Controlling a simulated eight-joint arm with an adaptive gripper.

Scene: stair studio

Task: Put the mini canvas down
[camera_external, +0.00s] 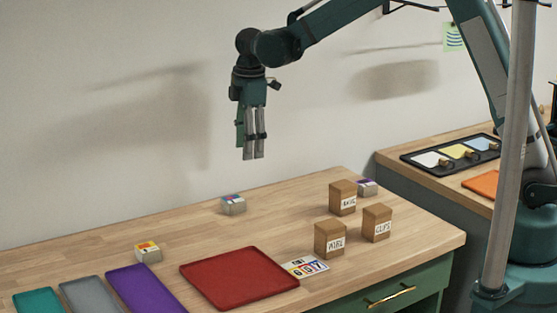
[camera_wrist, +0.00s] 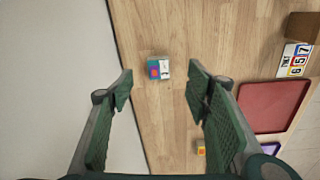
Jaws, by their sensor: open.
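A small pale block with a coloured picture on top, seemingly a mini canvas (camera_external: 233,204), rests on the wooden table near its back edge. In the wrist view the same block (camera_wrist: 158,69) lies beyond my fingertips, roughly centred between them. Similar small blocks sit at the left, with a yellow and red top (camera_external: 148,252), and at the back right, with a purple top (camera_external: 366,187). I cannot tell which one the task names. My gripper (camera_external: 254,157) points down above the table's back edge, open and empty, clear of every block. Its fingers frame the wrist view (camera_wrist: 160,82).
A red tray (camera_external: 238,278), a numbered card (camera_external: 305,267) and brown boxes marked WIRE (camera_external: 330,240) and CLIPS (camera_external: 377,223) stand nearby, with a third box (camera_external: 342,197). Teal, grey and purple mats (camera_external: 145,288) lie front left. The table's middle is bare.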

